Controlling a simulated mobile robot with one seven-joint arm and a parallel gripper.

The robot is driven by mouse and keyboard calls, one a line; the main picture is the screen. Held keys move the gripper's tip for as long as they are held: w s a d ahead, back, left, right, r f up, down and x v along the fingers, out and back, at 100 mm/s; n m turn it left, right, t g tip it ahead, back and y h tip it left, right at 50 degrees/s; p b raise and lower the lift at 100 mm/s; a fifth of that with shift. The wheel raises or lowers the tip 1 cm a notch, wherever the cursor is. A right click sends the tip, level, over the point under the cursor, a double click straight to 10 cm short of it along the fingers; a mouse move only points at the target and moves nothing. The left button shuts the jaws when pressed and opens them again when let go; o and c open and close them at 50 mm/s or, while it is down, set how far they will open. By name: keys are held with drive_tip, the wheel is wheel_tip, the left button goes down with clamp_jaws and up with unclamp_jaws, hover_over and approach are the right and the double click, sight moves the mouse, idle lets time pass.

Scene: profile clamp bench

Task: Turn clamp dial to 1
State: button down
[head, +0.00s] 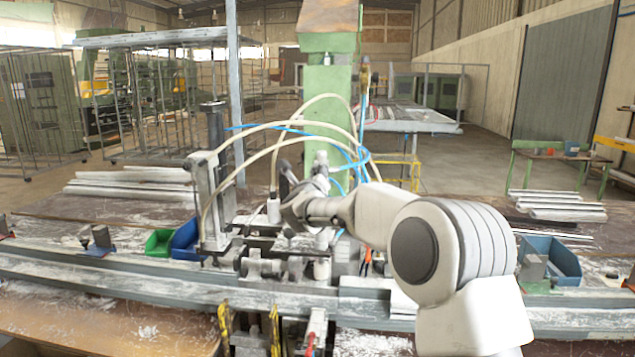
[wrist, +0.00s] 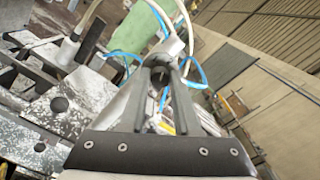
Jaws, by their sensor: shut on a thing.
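My gripper (head: 308,186) reaches in among the hoses at the middle of the clamp bench, beside the green column. In the wrist view its two grey fingers (wrist: 160,62) close in on a small dark round part between the tips, which looks like the clamp dial (wrist: 160,76). The fingers hide most of it, and I cannot read any number or mark on it. A pale fitting (wrist: 173,45) with blue hoses stands just behind the fingertips. In the head view my arm and the hoses hide the dial.
The green column (head: 325,110) rises behind the clamp. Pale and blue hoses (head: 305,125) loop around my gripper. An upright metal post (head: 214,170) stands to its left. Blue bins (head: 185,240) and (head: 562,262) stand on the bench, with profiles (head: 130,182) at the back left.

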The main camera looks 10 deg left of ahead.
drive_tip(key=shift+n, duration=3.3)
drive_tip(key=c, duration=0.6)
unclamp_jaws()
drive_tip(key=s+b, duration=0.1)
drive_tip(key=s, duration=0.4)
drive_tip(key=s+b, duration=0.2)
drive_tip(key=s, duration=0.4)
drive_tip(key=s+b, duration=0.1)
drive_tip(key=s, duration=0.5)
drive_tip(key=shift+s+a, duration=0.25)
